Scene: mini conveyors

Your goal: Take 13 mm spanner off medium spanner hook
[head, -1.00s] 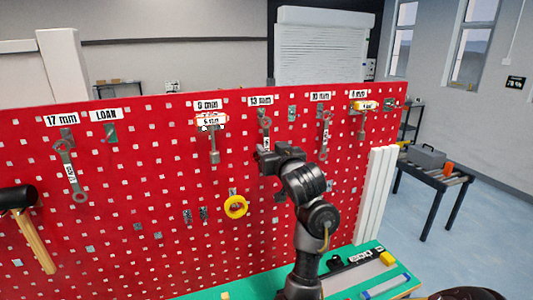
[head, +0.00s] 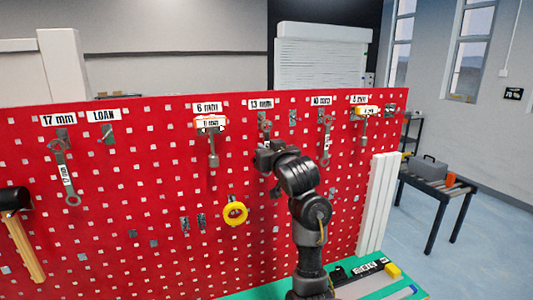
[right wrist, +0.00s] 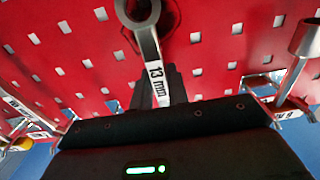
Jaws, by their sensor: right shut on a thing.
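The 13 mm spanner (head: 265,128) is a grey combination spanner below the 13 mm label (head: 261,104) on the red pegboard (head: 120,225). My right gripper (head: 265,147) is at its lower part, against the board's face. In the right wrist view the spanner (right wrist: 149,45) shows its ring end and its "13 mm" tag, and its shank runs down between the dark fingers, which are shut on it. The head view shows its upper end at the hook; I cannot tell whether it still hangs there. My left gripper is out of view.
Yellow tape (head: 235,213) hangs lower. A 17 mm spanner (head: 64,172) and a mallet (head: 22,235) are at far left. A green bench top (head: 250,293) lies below.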

